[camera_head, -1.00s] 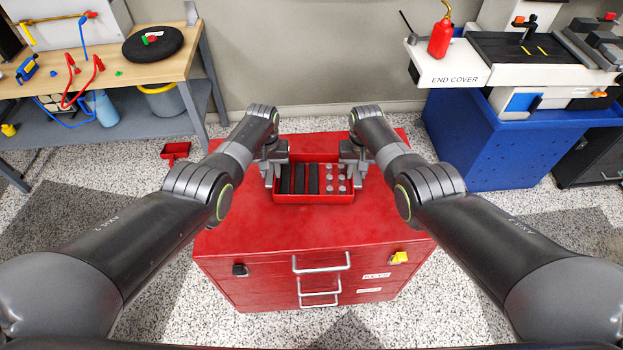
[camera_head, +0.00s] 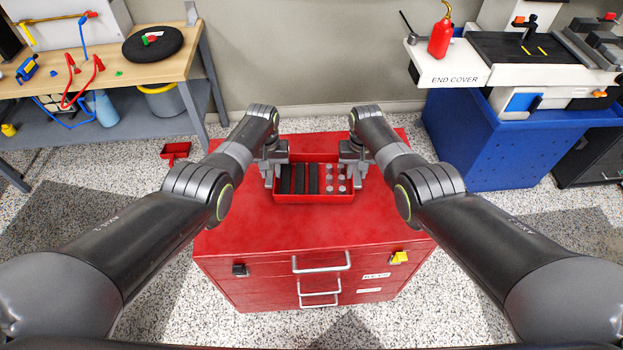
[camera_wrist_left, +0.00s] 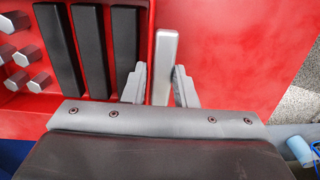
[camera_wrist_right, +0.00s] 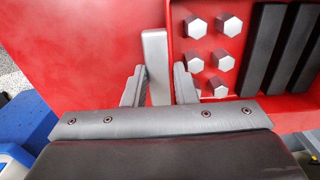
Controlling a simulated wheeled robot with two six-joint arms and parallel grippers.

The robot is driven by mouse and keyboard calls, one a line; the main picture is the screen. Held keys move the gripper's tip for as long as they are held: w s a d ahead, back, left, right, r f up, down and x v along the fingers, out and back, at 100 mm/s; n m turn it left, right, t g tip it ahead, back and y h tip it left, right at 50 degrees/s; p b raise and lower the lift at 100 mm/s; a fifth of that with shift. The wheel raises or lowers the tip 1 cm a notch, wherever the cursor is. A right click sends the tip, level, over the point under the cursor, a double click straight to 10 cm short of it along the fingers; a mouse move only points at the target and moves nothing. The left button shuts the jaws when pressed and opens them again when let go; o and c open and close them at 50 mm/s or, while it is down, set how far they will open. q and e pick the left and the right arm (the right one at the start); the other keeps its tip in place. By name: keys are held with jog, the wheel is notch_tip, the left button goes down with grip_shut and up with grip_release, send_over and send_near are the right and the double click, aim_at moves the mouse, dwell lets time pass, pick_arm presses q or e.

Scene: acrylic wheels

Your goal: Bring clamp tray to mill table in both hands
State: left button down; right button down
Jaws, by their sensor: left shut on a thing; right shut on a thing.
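The red clamp tray (camera_head: 314,198) is on top of the red drawer cabinet; I cannot tell whether a small gap lies under it. It holds black bars (camera_head: 300,179) on its left side and several grey hex-headed pieces (camera_wrist_right: 196,28) on its right. My left gripper (camera_head: 272,170) is shut on the tray's left grey handle (camera_wrist_left: 165,58). My right gripper (camera_head: 355,171) is shut on the right grey handle (camera_wrist_right: 155,58). The mill table (camera_head: 510,48) is the dark surface on the machine at the upper right.
The red cabinet (camera_head: 315,236) has free top in front of the tray. A white END COVER ledge (camera_head: 448,66) with a red oil can (camera_head: 440,40) borders the mill table. A blue machine base (camera_head: 490,150) stands below. A wooden workbench (camera_head: 120,65) is at the left.

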dwell(0.3)
pick_arm(q)
jog(key=shift+w+r, duration=0.15)
jog(key=shift+w, duration=0.05)
pick_arm(e)
jog(key=shift+w+r, duration=0.15)
jog(key=shift+w, duration=0.05)
